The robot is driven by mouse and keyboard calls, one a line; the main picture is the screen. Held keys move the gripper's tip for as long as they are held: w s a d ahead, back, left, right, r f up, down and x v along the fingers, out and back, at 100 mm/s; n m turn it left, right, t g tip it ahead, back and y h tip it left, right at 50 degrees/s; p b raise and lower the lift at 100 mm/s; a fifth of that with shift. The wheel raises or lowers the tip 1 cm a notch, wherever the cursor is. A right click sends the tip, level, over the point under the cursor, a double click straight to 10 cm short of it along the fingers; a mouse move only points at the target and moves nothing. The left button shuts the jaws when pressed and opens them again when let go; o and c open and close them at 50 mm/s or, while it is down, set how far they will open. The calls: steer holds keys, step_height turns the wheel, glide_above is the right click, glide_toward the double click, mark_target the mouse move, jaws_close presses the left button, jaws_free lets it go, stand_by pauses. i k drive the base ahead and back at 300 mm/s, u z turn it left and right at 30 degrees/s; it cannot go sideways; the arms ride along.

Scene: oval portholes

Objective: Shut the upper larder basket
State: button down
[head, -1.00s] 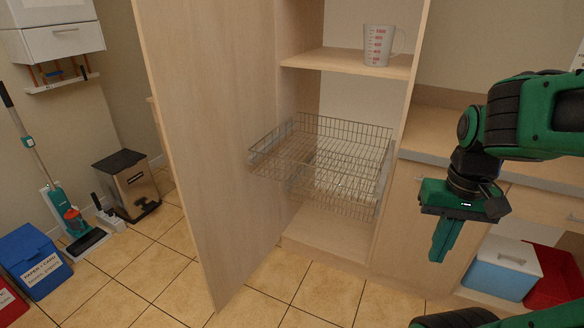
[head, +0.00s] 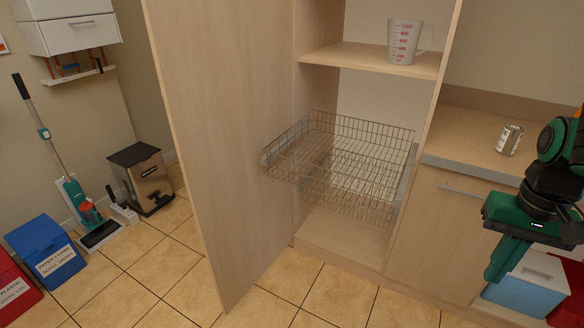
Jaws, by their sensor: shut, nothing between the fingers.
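The upper larder basket (head: 300,172) is a wire basket pulled out of the tall wooden larder, its front reaching past the cabinet opening. The lower wire basket (head: 350,206) sits beneath it, farther back and partly hidden by the upper one. The larder door (head: 213,140) stands open on the left. My gripper (head: 494,277) is shut and empty, pointing down at the right, in front of the counter unit. It is well to the right of the upper basket and apart from it.
A measuring jug (head: 405,42) stands on the larder shelf (head: 375,61). A can (head: 509,140) is on the counter (head: 470,148) at right. A blue cool box (head: 525,288) is low beneath my gripper. The tiled floor (head: 325,297) before the larder is clear.

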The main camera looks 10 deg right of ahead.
mark_target(269, 156)
steer(key=i, duration=0.9)
steer(key=u, duration=0.05)
